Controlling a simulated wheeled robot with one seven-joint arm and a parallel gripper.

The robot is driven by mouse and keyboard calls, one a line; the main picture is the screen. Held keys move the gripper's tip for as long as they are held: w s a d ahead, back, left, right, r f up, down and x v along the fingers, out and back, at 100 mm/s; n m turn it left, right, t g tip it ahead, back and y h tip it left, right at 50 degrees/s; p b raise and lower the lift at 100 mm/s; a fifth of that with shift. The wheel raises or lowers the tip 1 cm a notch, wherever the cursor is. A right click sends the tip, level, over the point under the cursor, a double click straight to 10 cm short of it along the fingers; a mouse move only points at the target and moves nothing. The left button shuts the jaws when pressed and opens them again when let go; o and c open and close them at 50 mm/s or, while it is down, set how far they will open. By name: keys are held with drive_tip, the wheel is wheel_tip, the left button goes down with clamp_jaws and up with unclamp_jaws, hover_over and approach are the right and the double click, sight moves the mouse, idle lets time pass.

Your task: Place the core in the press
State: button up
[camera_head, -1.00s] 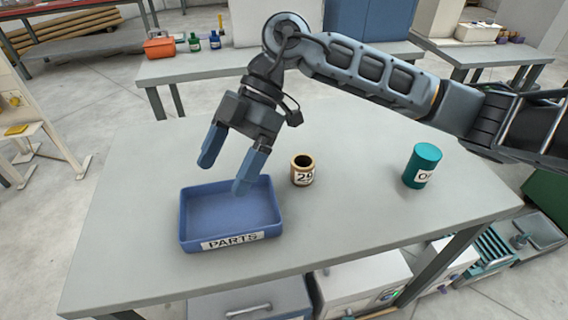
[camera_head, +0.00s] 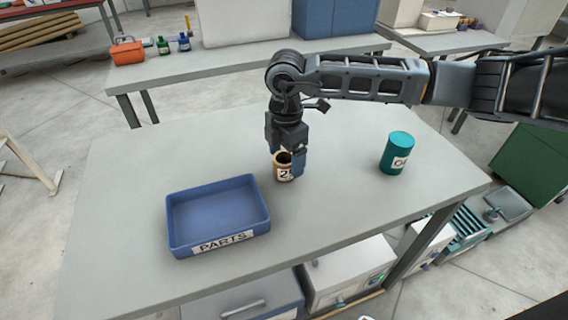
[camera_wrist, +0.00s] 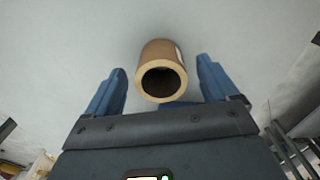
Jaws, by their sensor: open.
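The core (camera_head: 283,172) is a short tan hollow cylinder with a white number label, standing upright on the grey table. It also shows in the wrist view (camera_wrist: 162,54), just beyond and between the blue fingertips. My gripper (camera_head: 288,158) is at the core, pointing down, with one blue finger at the core's right side. In the wrist view my gripper (camera_wrist: 160,82) is open, with a gap between each finger and the core. I cannot tell if a finger touches it. No press can be made out in these views.
A blue tray (camera_head: 254,228) labelled PARTS is at the left of the table (camera_head: 330,215). A teal can (camera_head: 396,153) stands to the right of the core. Behind is another bench (camera_head: 225,67) with an orange toolbox (camera_head: 128,50) and small bottles. The table front is clear.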

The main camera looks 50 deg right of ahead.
wheel_tip(320, 180, down, 3)
drive_tip(key=shift+r, duration=0.2)
drive_tip(key=c, duration=1.1)
drive_tip(key=shift+r, duration=0.1)
drive_tip(key=shift+c, duration=0.2)
